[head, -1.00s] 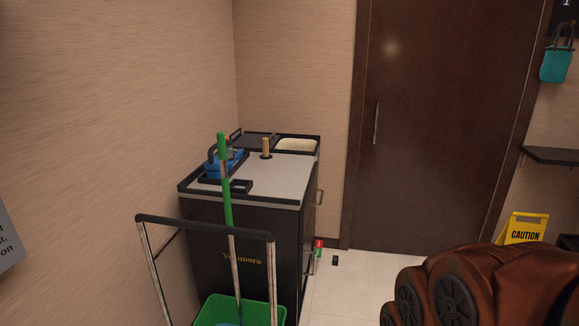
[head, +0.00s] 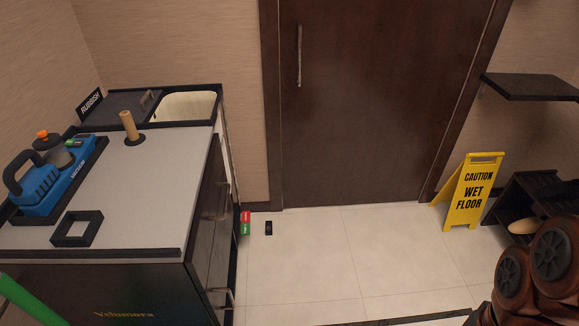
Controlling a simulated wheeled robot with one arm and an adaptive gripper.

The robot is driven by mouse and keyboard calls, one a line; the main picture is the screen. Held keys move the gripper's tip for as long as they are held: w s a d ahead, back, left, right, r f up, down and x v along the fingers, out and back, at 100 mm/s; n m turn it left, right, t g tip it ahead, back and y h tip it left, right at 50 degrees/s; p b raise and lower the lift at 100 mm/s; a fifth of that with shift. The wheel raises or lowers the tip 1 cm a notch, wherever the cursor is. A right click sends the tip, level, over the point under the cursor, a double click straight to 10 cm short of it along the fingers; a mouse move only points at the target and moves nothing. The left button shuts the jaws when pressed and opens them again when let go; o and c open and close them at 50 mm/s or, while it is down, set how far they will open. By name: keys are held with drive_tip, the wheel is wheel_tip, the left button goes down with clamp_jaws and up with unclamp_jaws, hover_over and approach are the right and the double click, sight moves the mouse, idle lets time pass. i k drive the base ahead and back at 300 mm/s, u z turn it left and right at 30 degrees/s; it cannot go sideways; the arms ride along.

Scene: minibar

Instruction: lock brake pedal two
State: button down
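A small red and green piece (head: 245,223), which looks like a brake pedal, sits low at the far right corner of the black minibar cart (head: 140,290). Its red part is above its green part. A small black piece (head: 268,228) is on the floor just to its right; I cannot tell whether it is a pedal too. No label tells which pedal is number two. The near wheels and any other pedals are hidden. My gripper is out of view; only brown links of my arm show at the lower right.
A yellow wet-floor sign (head: 474,190) and a black rack (head: 525,205) stand right. Tiled floor (head: 350,255) between is open.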

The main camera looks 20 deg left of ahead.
sight(245, 215)
drive_tip(key=u, duration=0.15)
drive_tip(key=i, duration=1.6)
drive_tip(key=u, duration=1.6)
drive_tip(key=i, duration=0.9)
drive_tip(key=u, duration=0.95)
